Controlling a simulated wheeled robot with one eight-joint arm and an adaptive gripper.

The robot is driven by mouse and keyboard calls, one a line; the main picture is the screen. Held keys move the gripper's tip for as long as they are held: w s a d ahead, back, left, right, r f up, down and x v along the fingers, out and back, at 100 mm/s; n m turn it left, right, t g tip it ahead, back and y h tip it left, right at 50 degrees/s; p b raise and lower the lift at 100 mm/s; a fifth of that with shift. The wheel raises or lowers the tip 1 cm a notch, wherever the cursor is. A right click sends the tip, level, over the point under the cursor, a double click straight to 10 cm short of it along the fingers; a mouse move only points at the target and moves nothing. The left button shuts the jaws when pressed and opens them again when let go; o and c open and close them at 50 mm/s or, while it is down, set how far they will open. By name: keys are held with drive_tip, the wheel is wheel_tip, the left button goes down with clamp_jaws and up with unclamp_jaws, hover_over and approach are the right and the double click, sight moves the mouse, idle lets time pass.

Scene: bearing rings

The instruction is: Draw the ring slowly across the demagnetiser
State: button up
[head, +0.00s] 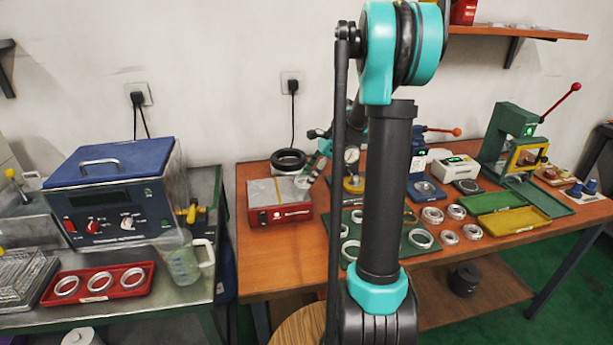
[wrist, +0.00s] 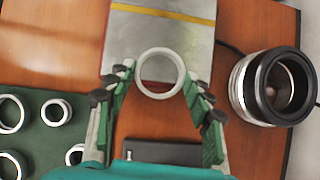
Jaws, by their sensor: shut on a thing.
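The demagnetiser (head: 279,215) is a red box with a grey metal top plate, at the left part of the wooden bench in the head view. In the wrist view its plate (wrist: 190,45) has a yellow line across it, near the top edge. My gripper (wrist: 157,78) is shut on a silver ring (wrist: 160,94), its fingers on either side of it. The ring overlaps the plate's near edge in the wrist view. In the head view the ring (head: 303,182) is at the plate's right side. Whether it touches the plate I cannot tell.
A dark-and-silver round part (wrist: 275,87) stands to the right in the wrist view. A green mat (wrist: 40,150) with several rings lies at the left, and a dark flat block (wrist: 163,152) lies below my gripper. Bare bench lies between the mat and the demagnetiser.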

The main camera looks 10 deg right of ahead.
drive_tip(key=shift+r, duration=0.1)
drive_tip(key=shift+r, duration=3.4)
